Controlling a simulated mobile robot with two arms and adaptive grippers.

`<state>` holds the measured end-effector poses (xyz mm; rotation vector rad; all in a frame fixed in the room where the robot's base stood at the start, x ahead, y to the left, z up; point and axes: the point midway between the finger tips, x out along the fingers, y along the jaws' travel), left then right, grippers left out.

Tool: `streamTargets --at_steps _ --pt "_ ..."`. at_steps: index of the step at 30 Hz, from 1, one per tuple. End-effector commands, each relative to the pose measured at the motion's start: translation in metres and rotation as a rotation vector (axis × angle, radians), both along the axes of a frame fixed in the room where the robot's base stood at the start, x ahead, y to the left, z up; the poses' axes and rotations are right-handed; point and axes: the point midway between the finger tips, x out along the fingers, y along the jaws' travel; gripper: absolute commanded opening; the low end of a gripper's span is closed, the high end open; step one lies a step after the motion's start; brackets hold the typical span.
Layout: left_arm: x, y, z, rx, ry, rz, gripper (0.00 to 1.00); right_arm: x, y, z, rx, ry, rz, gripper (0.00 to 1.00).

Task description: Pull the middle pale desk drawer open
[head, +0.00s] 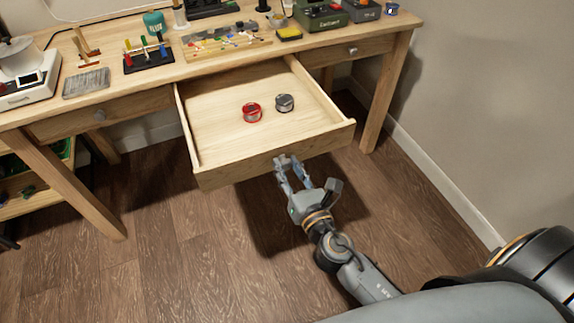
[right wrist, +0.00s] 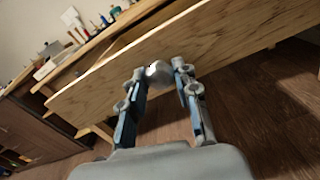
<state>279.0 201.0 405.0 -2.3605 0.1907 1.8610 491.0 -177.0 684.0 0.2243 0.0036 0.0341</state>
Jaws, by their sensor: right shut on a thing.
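The middle pale desk drawer (head: 225,130) stands well out from the desk, its inside open to view. Its wooden front also shows in the right wrist view (right wrist: 225,45). A round grey knob (right wrist: 158,72) sits on that front. My right gripper (head: 288,162) is at the drawer front, its fingers shut on the knob; in the right wrist view the fingertips (right wrist: 164,72) sit on either side of it. In the head view the fingers hide the knob. My left gripper is not in view.
A red spool (head: 252,112) and a grey spool (head: 284,103) lie in the drawer. Closed drawers with knobs flank it. Tools crowd the desktop (head: 140,82). The wooden floor (head: 180,260) before the desk is clear; a wall stands at right.

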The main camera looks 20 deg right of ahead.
Motion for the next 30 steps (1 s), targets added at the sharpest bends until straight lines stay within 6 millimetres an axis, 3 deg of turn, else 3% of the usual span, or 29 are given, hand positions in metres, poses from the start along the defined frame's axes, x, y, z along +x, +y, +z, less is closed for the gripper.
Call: streamTargets --at_steps 7,8,11,23,30 --pt "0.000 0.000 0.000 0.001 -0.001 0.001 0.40 0.000 0.000 0.000 0.000 0.000 0.000 0.00" --pt "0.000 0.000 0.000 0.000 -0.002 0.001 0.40 0.000 0.000 0.000 0.000 0.000 0.000 0.33" --pt "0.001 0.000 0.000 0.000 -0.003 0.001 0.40 0.000 0.000 0.000 0.000 0.000 0.000 0.53" --pt "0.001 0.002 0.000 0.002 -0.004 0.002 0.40 -0.004 0.000 -0.001 0.001 0.001 -0.001 0.54" --pt "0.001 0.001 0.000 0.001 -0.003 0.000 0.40 -0.042 -0.001 -0.002 -0.001 0.005 0.000 0.54"
